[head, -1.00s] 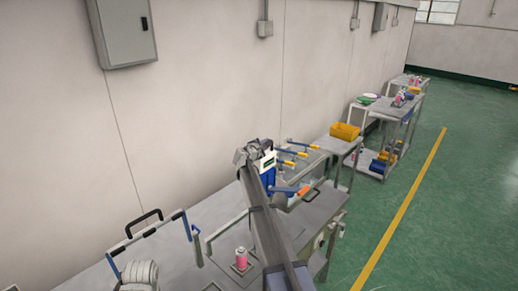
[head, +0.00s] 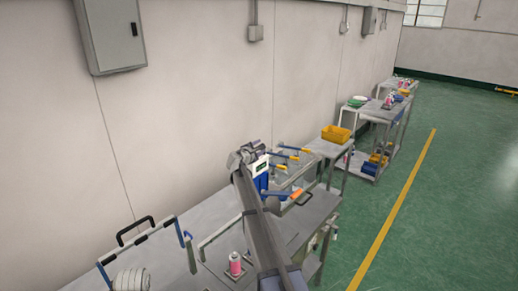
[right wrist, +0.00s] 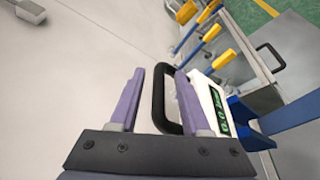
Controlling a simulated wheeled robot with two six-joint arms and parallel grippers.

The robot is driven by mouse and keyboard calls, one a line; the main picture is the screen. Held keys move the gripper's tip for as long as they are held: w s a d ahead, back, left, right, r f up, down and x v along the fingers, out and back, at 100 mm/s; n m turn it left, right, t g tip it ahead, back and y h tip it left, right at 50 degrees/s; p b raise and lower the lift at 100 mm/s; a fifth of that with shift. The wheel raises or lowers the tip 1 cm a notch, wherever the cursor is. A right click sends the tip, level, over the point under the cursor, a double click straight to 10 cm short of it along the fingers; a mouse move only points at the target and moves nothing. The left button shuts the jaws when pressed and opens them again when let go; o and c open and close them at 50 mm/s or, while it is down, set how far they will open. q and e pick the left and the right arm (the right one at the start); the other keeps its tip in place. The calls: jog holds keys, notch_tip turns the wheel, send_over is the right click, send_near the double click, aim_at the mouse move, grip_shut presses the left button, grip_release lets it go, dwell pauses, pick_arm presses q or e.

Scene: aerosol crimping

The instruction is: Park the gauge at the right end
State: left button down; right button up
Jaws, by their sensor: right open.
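The gauge is a white box with a lit green display (right wrist: 216,112), seen at the right of the right wrist view. In the head view the gauge (head: 260,166) shows white and blue just beside my right gripper. My right gripper (right wrist: 158,85) is open, with two purple fingers. A black loop handle (right wrist: 159,98) shows between the fingers, close to the gauge. I cannot tell if the fingers touch it. My right arm hides part of the bench (head: 312,215) in the head view. My left gripper is not in view.
Yellow-handled blue levers (head: 284,160) stand beyond the gauge. A pink can (head: 235,264) and a blue-and-white frame (head: 150,243) are on the near bench. A yellow bin (head: 336,133) sits farther along. The wall is on the left; green floor is open on the right.

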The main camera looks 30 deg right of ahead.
jog(key=shift+a, duration=0.1)
jog(key=p+v, duration=0.1)
jog(key=v, duration=0.6)
jog(key=shift+s+a+p, duration=0.2)
jog(key=shift+s+p, duration=0.05)
jog(key=shift+p, duration=0.05)
jog(key=s+a+f+m+g+y+b, duration=0.2)
jog(key=s+a+f+m+y+b, duration=0.15)
jog(key=s+a+f, duration=0.75)
jog(key=s+a+f+m+g+y+b, duration=0.35)
jog(key=s+a+f, duration=0.55)
jog(key=a, duration=0.4)
jog(key=s+a+f+m+g+y+b, duration=0.1)
jog(key=s+a+f, duration=0.3)
jog(key=s+a, duration=0.4)
jog(key=s+a+f+m+g+y+b, duration=0.2)
jog(key=s+a, duration=0.7)
jog(key=s, duration=0.5)
notch_tip(320, 180, down, 3)
jog(key=shift+s+f+g+y+b, duration=0.25)
jog(key=shift+s+g+y+b, duration=0.25)
jog(key=shift+b, duration=0.7)
